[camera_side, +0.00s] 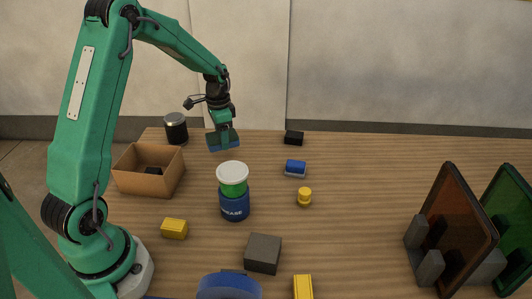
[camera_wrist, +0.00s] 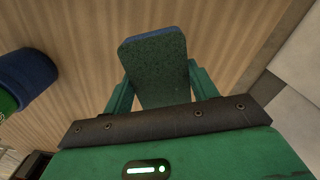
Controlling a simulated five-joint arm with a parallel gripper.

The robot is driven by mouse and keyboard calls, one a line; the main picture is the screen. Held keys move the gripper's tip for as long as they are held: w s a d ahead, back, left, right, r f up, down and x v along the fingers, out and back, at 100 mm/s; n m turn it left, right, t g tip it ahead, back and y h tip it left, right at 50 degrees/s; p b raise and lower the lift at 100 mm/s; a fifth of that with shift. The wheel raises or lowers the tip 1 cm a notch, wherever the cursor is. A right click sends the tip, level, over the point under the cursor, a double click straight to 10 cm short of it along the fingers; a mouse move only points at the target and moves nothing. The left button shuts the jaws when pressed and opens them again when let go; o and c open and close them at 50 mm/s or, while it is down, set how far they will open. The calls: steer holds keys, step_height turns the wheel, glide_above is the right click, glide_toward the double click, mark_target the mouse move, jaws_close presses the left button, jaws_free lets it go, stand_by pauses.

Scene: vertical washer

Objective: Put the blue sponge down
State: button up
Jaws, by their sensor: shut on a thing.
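The blue sponge (camera_side: 223,148) is in my gripper (camera_side: 222,138), over the back left part of the wooden table in the side view. In the wrist view the sponge (camera_wrist: 155,65) shows a dark green speckled face and a blue edge. It sits between the two green fingers of my gripper (camera_wrist: 160,85), which is shut on it. The gap between sponge and table is hard to judge.
A cardboard box (camera_side: 150,171) and a dark jar (camera_side: 176,128) stand to the left. A blue grease tub (camera_side: 234,202) stands in front; a small blue-and-white block (camera_side: 295,168) and black block (camera_side: 294,138) lie to the right. Table beyond them is clear.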

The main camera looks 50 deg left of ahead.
mark_target(219, 133)
steer(key=shift+w+a+f, duration=0.1)
steer(key=shift+a+f, duration=0.25)
steer(key=shift+a, duration=0.2)
steer(key=shift+w+a+f, duration=0.1)
steer(key=shift+a+f, duration=0.2)
steer(key=shift+a, duration=0.25)
steer(key=shift+f, duration=1.8)
steer(key=shift+f, duration=0.2)
steer(key=o, duration=0.9)
steer(key=shift+o, duration=0.2)
steer(key=shift+d+r, duration=0.15)
steer(key=shift+r, duration=3.8)
